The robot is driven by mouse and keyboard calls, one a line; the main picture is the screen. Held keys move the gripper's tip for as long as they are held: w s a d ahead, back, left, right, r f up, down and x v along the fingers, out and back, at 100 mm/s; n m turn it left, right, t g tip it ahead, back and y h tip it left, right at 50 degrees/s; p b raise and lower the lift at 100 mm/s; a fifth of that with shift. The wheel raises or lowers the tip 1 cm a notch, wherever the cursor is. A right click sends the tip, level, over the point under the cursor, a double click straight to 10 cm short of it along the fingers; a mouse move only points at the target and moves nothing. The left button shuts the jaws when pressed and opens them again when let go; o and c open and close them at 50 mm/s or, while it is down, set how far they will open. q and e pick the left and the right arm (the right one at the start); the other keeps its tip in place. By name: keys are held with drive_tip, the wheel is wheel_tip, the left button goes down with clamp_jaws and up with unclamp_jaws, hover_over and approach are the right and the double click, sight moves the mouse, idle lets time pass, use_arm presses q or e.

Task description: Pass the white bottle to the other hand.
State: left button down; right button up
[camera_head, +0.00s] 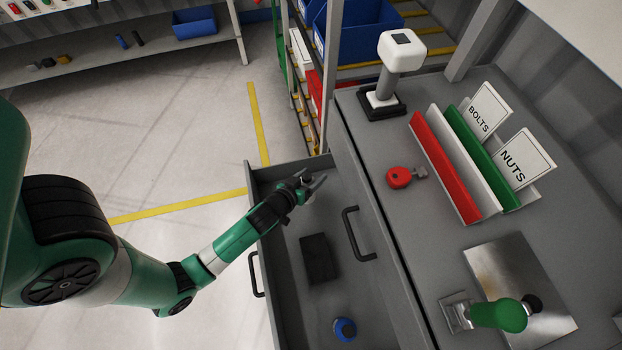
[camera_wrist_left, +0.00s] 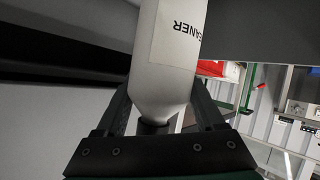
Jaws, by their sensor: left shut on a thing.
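The white bottle (camera_wrist_left: 165,75) fills the upper middle of the left wrist view, with a label reading "CLEANER" upside down. It sits between the two dark fingers of my left gripper (camera_head: 312,184), which is shut on it. The bottle's narrow dark end points toward the palm, and its far end runs out of the frame. In the head view my left gripper is over the far end of the open drawer, and I cannot make out the bottle clearly there. My right gripper is not in view.
The open grey drawer (camera_head: 283,285) holds a black box (camera_head: 318,258) and a blue round item (camera_head: 345,329). On the cabinet top are a white-headed device (camera_head: 402,52), a red padlock (camera_head: 399,177), file dividers (camera_head: 445,165) and a green-handled tool (camera_head: 500,315). Floor at left is clear.

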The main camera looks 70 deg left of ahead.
sight(306, 175)
use_arm(q)
wheel_tip(306, 175, up, 4)
drive_tip(key=shift+p, duration=0.7)
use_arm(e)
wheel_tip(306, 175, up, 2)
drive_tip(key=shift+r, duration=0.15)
